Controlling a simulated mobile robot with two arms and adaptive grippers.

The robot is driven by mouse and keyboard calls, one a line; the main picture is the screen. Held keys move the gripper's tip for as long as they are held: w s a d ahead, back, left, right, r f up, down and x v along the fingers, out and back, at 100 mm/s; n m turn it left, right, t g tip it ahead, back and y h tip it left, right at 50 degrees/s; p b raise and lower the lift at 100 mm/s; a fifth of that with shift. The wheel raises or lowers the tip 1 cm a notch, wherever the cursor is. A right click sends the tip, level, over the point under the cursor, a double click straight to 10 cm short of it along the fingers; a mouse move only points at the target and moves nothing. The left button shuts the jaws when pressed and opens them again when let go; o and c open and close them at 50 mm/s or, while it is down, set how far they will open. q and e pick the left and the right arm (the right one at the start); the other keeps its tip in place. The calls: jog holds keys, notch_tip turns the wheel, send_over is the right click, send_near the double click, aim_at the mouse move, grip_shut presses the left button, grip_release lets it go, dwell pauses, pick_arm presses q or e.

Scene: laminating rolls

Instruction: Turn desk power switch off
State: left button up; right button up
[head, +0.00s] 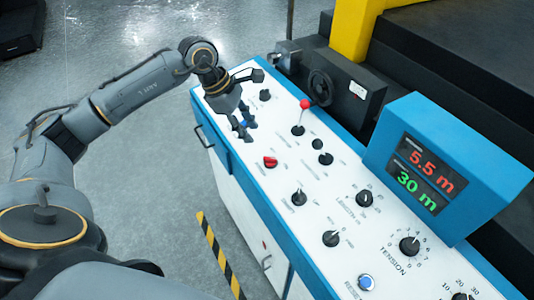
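The desk (299,209) is a long blue console with a sloped white top full of knobs and switches. A red rotary switch (270,162) sits near its left edge; its small label is too blurred to read, so I cannot tell if it is the power switch. My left gripper (243,126) points down over the far left part of the panel, beyond the red switch and apart from it. Blue patches show at its fingertips; I cannot tell whether the fingers are apart or hold something. My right gripper is out of view.
A lever with a red ball (305,104) rises from the panel. Black knobs (365,198) and a blue reset button (366,282) lie nearer. A display box (437,165) reads 5.5 m and 30 m. Yellow-black floor tape (220,255) runs left of the desk.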

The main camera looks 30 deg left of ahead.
aim_at(269, 158)
pick_arm(q)
jog(key=p+x, duration=0.3)
jog(key=x, duration=0.8)
jog(key=shift+d, duration=0.15)
jog(key=shift+w+d+f, duration=0.15)
jog(key=shift+f, duration=0.3)
grip_shut()
